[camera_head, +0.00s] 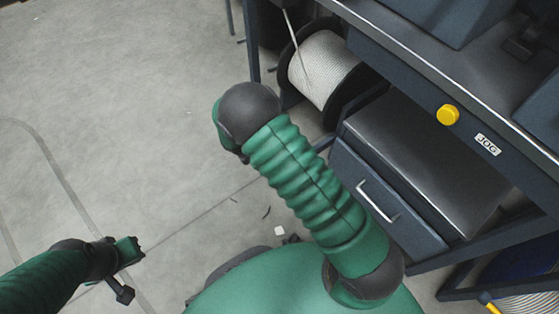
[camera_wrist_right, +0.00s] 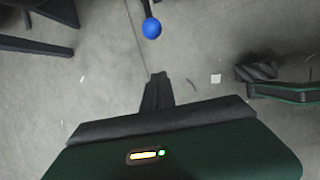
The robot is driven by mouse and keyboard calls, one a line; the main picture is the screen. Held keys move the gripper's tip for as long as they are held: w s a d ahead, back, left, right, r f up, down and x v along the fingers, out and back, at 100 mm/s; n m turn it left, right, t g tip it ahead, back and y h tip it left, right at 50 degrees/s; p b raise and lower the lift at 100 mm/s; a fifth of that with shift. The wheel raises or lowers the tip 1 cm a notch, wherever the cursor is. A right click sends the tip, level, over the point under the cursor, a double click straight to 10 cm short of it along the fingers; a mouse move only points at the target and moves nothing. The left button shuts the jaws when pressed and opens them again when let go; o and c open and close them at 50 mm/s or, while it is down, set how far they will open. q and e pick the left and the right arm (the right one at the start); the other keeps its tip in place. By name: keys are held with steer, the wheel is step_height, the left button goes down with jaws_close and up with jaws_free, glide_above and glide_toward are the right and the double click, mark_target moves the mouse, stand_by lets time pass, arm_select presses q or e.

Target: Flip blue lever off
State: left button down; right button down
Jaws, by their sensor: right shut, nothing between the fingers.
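A blue ball knob (camera_wrist_right: 152,28) on a dark thin stem shows at the top of the right wrist view, a little ahead of my right gripper. My right gripper (camera_wrist_right: 157,78) is shut and empty, with a gap in the picture between its tip and the blue knob. In the head view my right arm rises in the middle and its gripper is hidden; no blue knob shows there. My left gripper (camera_head: 128,268) hangs over bare floor at the lower left, away from the bench.
A dark bench with a yellow button (camera_head: 447,115) and a JOG label (camera_head: 487,145) fills the right side. Below it are a cable reel (camera_head: 322,68) and a drawer cabinet (camera_head: 385,205). The floor at left is clear. Dark frame parts (camera_wrist_right: 40,30) show in the wrist view.

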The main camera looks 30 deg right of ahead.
steer(key=s+b+x, duration=0.1)
steer(key=b+x, duration=0.7)
steer(key=x, duration=0.3)
steer(key=d+r, duration=0.1)
steer(key=r, duration=0.1)
steer(key=d+r+b, duration=0.1)
steer(key=shift+w+d+r, duration=0.25)
steer(key=shift+w+d, duration=0.1)
